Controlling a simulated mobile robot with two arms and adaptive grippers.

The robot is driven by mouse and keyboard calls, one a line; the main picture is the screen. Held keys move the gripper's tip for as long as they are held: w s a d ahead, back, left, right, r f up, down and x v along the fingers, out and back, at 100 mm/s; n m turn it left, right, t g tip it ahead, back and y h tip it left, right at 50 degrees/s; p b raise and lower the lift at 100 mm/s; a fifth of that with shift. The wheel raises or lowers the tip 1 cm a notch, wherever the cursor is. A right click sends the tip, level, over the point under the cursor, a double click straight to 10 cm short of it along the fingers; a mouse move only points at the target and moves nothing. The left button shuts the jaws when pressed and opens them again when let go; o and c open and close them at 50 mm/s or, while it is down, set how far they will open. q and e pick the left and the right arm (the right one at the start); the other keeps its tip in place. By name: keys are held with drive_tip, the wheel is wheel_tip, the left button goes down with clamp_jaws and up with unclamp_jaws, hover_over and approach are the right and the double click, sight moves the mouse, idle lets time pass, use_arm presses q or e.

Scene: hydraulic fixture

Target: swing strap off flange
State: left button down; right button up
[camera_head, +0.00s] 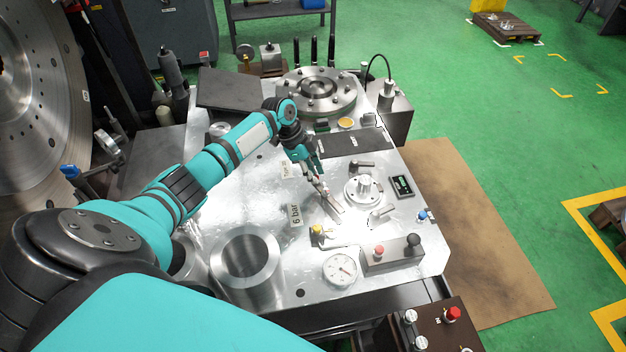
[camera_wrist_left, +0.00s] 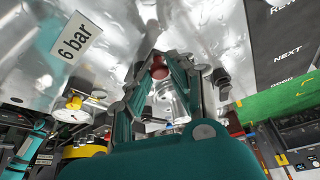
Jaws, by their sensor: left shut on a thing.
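The small round flange (camera_head: 364,188) sits on the metal plate, right of my left gripper in the head view. The strap (camera_head: 335,204) lies at its left side, thin and pale, and is partly hidden by my fingers. My left gripper (camera_head: 323,187) reaches down beside the flange and is shut on the strap. In the left wrist view my left gripper (camera_wrist_left: 161,62) has a reddish round piece (camera_wrist_left: 159,69) between its fingertips. Other clamp pieces stand behind the flange (camera_head: 362,165) and in front of it (camera_head: 381,213). My right gripper is not in view.
A pressure gauge (camera_head: 340,269), a yellow fitting (camera_head: 317,231) and a button box (camera_head: 392,255) stand at the front. A small display (camera_head: 402,186) lies right of the flange. A large steel ring (camera_head: 246,259) stands at front left, a bolted disc (camera_head: 318,91) at the back.

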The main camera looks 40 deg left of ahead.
use_arm(q)
drive_tip(key=shift+w+d+m+g+b, duration=0.1)
drive_tip(key=shift+w+m+g+b, duration=0.35)
drive_tip(key=shift+m+b, duration=0.45)
drive_tip(key=shift+r, duration=0.1)
drive_tip(key=c, duration=1.2)
unclamp_jaws()
drive_tip(key=shift+o, duration=0.2)
drive_tip(key=v, duration=1.2)
drive_tip(key=shift+s, duration=0.1)
